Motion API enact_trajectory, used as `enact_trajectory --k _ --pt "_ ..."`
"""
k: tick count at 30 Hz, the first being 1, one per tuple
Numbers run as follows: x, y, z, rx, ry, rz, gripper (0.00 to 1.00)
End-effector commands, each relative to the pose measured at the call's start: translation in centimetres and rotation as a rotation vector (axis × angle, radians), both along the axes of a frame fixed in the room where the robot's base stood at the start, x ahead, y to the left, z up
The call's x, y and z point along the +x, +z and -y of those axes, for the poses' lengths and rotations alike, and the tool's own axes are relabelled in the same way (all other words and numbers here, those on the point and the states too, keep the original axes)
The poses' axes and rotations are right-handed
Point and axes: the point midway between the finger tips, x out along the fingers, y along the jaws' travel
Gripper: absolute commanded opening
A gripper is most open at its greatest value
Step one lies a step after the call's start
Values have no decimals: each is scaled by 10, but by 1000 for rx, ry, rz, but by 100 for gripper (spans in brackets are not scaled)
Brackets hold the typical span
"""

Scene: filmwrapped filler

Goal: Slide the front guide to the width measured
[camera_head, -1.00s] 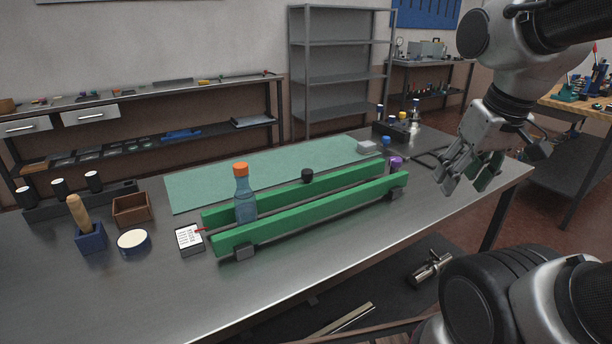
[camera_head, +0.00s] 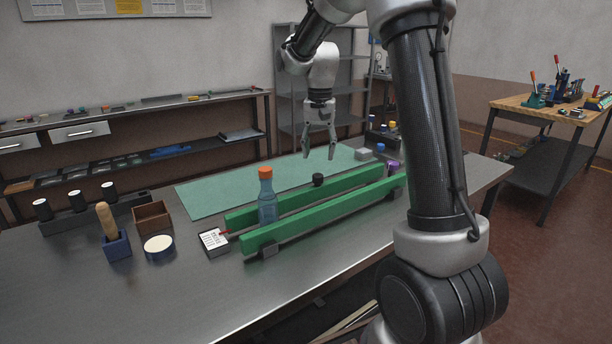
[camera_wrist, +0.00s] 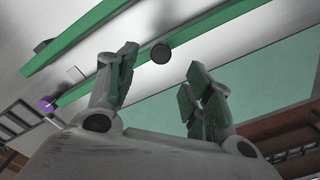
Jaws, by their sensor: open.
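The front guide (camera_head: 320,217) is a long green bar on the steel table, with dark brackets at its ends. The rear guide (camera_head: 310,200) is a similar green bar behind it, with a gap between. A blue bottle with an orange cap (camera_head: 266,198) stands upright between the guides near their left end. My gripper (camera_head: 319,153) is open and empty, pointing down above the green mat behind the rear guide. In the wrist view, the front guide (camera_wrist: 75,36) is at upper left; the rear guide (camera_wrist: 190,28) passes beyond my open fingers.
A black knob (camera_head: 318,180) sits by the rear guide. A printed card (camera_head: 214,242) lies left of the guides. A wooden box (camera_head: 152,217), blue holder (camera_head: 117,246) and round dish (camera_head: 158,248) stand further left. The green mat (camera_head: 230,190) is mostly clear.

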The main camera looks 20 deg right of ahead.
Motion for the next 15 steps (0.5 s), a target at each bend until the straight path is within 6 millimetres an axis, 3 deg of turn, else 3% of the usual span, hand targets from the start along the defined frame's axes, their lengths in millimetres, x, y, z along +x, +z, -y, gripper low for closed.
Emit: enact_trajectory --k 15 --pt "-1 -70 -1 0 -12 -2 51"
